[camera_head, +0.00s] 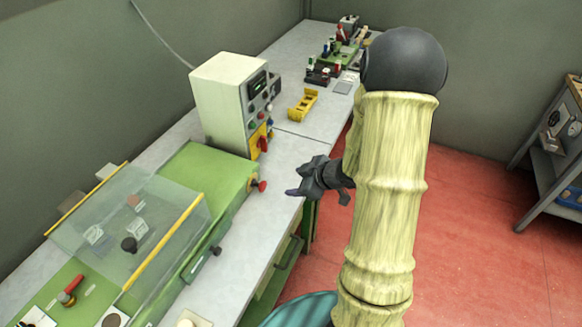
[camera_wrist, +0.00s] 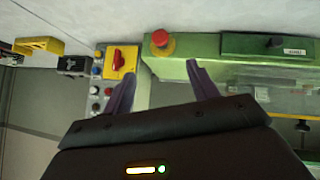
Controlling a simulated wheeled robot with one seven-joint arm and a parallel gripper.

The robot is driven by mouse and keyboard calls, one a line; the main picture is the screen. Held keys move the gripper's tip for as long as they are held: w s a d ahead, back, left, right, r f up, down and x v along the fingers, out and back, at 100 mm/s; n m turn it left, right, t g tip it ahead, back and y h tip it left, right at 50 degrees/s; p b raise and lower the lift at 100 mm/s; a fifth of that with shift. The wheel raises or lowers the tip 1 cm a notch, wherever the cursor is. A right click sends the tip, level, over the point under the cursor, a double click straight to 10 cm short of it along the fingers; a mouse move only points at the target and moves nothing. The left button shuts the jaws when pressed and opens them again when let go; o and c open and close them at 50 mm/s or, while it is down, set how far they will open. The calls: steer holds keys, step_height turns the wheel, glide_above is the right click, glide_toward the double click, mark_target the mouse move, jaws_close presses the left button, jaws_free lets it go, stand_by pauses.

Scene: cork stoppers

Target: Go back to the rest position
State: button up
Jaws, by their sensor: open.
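My gripper (camera_head: 308,187) is at the end of my arm, near the middle of the head view. It is over the front edge of the grey worktop, just right of the green machine. In the wrist view my gripper (camera_wrist: 160,78) shows two purple fingers spread apart with nothing between them. The red emergency button on a yellow collar (camera_wrist: 160,42) appears beyond the fingers, apart from them. No cork stopper can be made out for certain.
The green machine (camera_head: 200,163) with a clear cover fills the left. A white control box (camera_head: 230,95) stands behind it. A yellow holder (camera_head: 302,105) and racks (camera_head: 322,75) stand farther back. A shelf (camera_head: 555,150) is at right. Red floor (camera_head: 470,230) is clear.

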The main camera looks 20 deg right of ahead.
steer(key=shift+r, duration=0.1)
steer(key=s+a+r+m+g+h, duration=0.2)
steer(key=s+a+r+m, duration=0.1)
steer(key=s+m, duration=0.2)
steer(key=s+a+r+m+g+h, duration=0.2)
steer(key=s+a+r+m+g, duration=0.1)
steer(key=s, duration=0.6)
steer(key=shift+s+a+r+m+g+h, duration=0.3)
steer(key=shift+s+a+r+m, duration=0.15)
steer(key=shift+a+m, duration=0.5)
steer(key=shift+d, duration=0.2)
